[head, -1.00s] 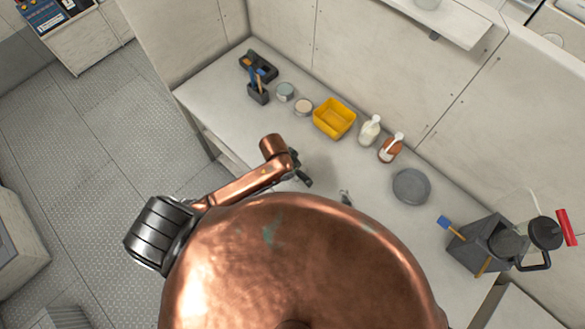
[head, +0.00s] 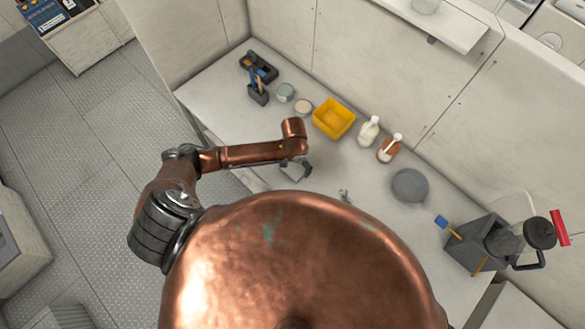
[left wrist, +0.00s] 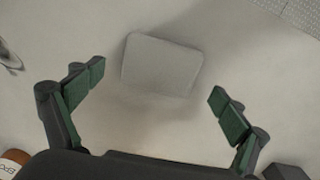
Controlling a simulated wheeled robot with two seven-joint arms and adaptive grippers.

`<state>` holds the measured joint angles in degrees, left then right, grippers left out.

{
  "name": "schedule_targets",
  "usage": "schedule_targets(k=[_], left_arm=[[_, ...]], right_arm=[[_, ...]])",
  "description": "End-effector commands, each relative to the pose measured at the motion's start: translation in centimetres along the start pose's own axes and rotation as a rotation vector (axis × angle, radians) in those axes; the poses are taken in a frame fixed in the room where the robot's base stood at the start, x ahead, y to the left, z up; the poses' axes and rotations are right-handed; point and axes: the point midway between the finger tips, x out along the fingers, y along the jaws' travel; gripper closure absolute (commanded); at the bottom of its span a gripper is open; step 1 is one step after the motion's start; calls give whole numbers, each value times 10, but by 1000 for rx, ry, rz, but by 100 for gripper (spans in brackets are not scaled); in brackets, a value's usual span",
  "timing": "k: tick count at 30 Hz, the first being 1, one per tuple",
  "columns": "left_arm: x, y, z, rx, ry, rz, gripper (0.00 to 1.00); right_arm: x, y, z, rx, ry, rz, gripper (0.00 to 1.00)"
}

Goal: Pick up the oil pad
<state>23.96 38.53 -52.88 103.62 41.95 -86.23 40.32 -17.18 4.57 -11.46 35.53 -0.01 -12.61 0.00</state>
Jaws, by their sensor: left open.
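The oil pad is probably the flat, light grey, rounded square (left wrist: 162,65) lying on the pale counter in the left wrist view. It lies beyond my left gripper's fingertips, between their lines, and nothing touches it. My left gripper (left wrist: 155,85) is open and empty, with its green-padded fingers spread wide on either side. In the head view my left gripper (head: 298,171) hangs over the counter's front part, and the pad cannot be told apart clearly there. My right gripper is not in view.
The counter holds a yellow bin (head: 334,118), a white bottle (head: 369,131), a brown bottle (head: 389,149), a grey round dish (head: 410,186) and a small metal item (head: 345,196). Tins and a dark caddy (head: 258,94) stand back left. A grey box (head: 477,245) stands right.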

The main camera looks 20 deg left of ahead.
Motion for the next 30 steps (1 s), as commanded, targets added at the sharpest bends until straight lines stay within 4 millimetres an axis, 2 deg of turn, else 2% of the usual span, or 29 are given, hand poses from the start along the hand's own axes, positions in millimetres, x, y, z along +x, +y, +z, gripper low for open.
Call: schedule_targets(k=[3, 6, 13, 27, 30], left_arm=[[16, 0, 0, -1, -1, -1, 7], [23, 0, 0, 1, 0, -1, 7], [25, 0, 0, 2, 1, 0, 7], [24, 0, 0, 1, 1, -1, 39], [24, 0, 0, 1, 1, -1, 41]], right_arm=[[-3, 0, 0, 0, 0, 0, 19], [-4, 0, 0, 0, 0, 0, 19], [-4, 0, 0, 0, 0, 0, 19], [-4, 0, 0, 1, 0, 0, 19], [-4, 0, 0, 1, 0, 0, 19]])
